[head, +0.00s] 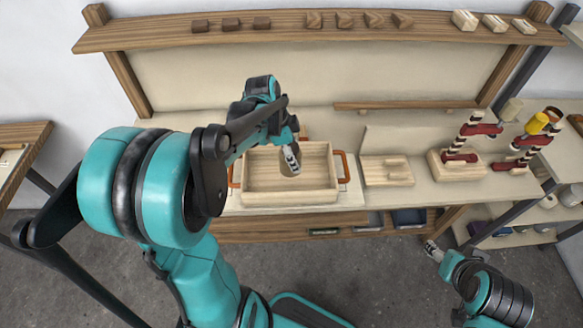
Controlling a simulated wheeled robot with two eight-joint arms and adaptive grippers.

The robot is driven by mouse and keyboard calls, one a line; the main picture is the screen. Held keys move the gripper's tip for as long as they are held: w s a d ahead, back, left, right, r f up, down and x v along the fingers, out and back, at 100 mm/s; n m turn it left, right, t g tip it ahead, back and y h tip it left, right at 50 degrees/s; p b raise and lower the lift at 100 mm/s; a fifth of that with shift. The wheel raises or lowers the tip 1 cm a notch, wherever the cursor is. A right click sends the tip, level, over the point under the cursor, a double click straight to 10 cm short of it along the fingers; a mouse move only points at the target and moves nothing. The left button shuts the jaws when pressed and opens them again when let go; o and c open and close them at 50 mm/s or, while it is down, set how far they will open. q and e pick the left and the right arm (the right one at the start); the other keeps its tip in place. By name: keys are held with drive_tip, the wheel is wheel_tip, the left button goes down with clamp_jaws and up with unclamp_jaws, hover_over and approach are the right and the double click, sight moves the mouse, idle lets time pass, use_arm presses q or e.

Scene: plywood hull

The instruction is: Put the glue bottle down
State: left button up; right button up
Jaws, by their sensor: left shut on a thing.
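My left gripper (291,158) is above the wooden tray with orange handles (248,199) on the workbench. It is shut on a small tan thing (285,170), which I take to be the glue bottle. The gripper and wrist hide most of it, and I cannot tell whether its bottom touches the tray floor. My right gripper (432,249) is low at the right, in front of the bench and away from the tray. It is too small to tell whether it is open or shut.
Farther right stand red clamps (462,155) and a yellow-topped item (538,123). A shelf with small wooden blocks (345,20) runs above.

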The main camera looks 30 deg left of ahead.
use_arm(q)
drive_tip(key=shift+s+a+f, duration=0.15)
drive_tip(key=shift+a+f, duration=0.15)
drive_tip(key=shift+f, duration=0.1)
drive_tip(key=shift+f+b, duration=0.85)
drive_tip(key=shift+f, duration=0.95)
drive_tip(key=shift+f, duration=0.1)
drive_tip(key=o, duration=1.5)
drive_tip(key=shift+c, duration=0.2)
